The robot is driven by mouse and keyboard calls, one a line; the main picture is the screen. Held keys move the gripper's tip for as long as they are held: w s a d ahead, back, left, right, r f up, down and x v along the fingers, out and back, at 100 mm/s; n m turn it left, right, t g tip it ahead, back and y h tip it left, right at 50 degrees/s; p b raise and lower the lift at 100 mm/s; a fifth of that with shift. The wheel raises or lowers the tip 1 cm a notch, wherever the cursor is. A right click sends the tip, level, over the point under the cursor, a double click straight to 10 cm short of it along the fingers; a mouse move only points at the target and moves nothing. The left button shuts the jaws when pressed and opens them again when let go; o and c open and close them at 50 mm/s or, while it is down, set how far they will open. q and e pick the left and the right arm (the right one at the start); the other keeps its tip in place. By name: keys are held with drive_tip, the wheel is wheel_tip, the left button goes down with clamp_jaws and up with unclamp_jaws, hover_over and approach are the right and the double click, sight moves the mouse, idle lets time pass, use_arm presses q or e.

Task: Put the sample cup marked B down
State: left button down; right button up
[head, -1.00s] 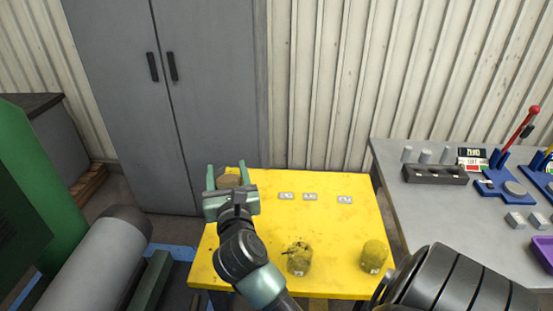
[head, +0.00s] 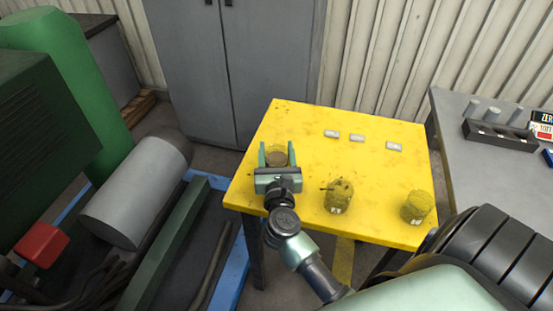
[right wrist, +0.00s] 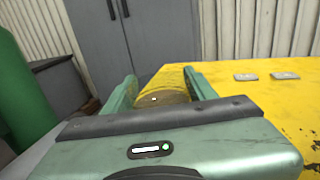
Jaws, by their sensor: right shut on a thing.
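My right gripper (head: 276,153) is shut on a yellowish sample cup (head: 277,158) over the left part of the yellow table (head: 300,115). The held cup also shows between the two fingers in the right wrist view (right wrist: 172,98). Its label is hidden, and I cannot tell whether its base touches the table. Two more mottled yellow cups stand on the table: one near the front middle (head: 339,197) with a small white label, one at the front right (head: 416,207). Their marks are too small to read. My left gripper is out of view.
Several small white label plates (head: 357,138) lie toward the table's back. A grey bench (head: 460,170) with a dark block (head: 500,135) stands to the right. A grey cabinet (head: 240,70) is behind. A grey cylinder (head: 135,200) and green machinery (head: 65,60) are at left.

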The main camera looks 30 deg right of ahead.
drive_tip(key=shift+f, duration=1.15)
drive_tip(key=shift+f+b, duration=0.1)
drive_tip(key=shift+b, duration=0.2)
drive_tip(key=o, duration=0.9)
drive_tip(key=shift+f, duration=0.15)
drive_tip(key=o, duration=0.4)
drive_tip(key=shift+o, duration=0.2)
drive_tip(key=shift+r, duration=0.2)
drive_tip(key=b+v, duration=0.2)
drive_tip(key=v, duration=0.9)
drive_tip(key=shift+f+b, duration=0.1)
drive_tip(key=shift+b, duration=0.2)
drive_tip(key=shift+s+a, duration=0.2)
drive_tip(key=shift+s, duration=0.25)
